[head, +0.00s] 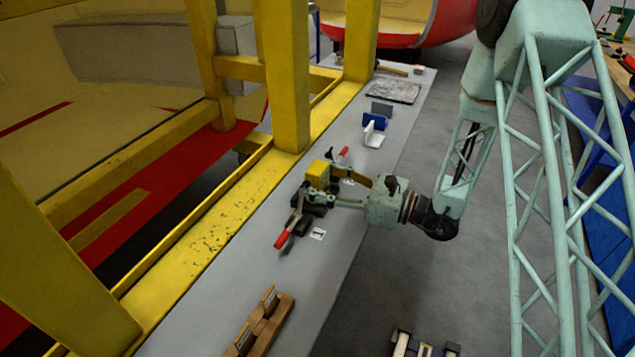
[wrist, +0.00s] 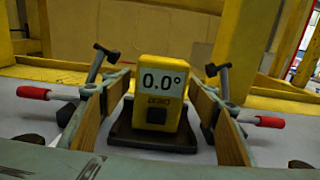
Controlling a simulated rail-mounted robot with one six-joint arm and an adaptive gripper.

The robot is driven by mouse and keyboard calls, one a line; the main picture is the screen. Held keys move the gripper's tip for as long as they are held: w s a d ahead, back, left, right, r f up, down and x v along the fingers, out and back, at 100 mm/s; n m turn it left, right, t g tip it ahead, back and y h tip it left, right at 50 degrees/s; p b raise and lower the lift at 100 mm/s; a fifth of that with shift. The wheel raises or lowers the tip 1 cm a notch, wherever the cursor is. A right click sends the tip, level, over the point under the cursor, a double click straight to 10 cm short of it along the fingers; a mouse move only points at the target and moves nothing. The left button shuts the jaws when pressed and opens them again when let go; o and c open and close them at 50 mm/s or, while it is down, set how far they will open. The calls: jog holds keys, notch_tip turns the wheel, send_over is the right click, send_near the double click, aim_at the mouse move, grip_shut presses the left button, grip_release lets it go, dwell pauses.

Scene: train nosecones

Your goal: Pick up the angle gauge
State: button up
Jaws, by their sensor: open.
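The angle gauge (head: 318,174) is a small yellow block on the grey bench. In the wrist view the gauge (wrist: 161,98) faces me, with a display reading 0.0° and a dark button below it. It stands upright on a dark base plate (wrist: 150,139). My gripper (head: 334,187) is open, reaching in from the right in the head view. In the wrist view its two wood-faced fingers (wrist: 160,88) stand on either side of the gauge, with a visible gap on each side. The gauge's lower part is largely hidden by the gripper in the head view.
Red-handled clamps flank the gauge, one nearer (head: 283,239) and one farther (head: 343,152). A yellow frame post (head: 283,80) and beam run along the bench's left. Blue and white brackets (head: 373,130) stand farther back. A brown wooden holder (head: 262,322) lies nearer.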

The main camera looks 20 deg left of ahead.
aim_at(325, 171)
jog(key=c, duration=1.2)
jog(key=shift+o, duration=0.2)
jog(key=shift+r, duration=0.15)
jog(key=shift+r+p, duration=0.5)
jog(key=shift+r, duration=1.05)
jog(key=shift+d+r, duration=0.15)
jog(key=shift+d, duration=0.05)
jog(key=s+d+p, duration=0.1)
jog(key=s+d, duration=0.2)
jog(key=d, duration=1.4)
jog(key=shift+d+p, duration=0.15)
jog(key=shift+p, duration=0.25)
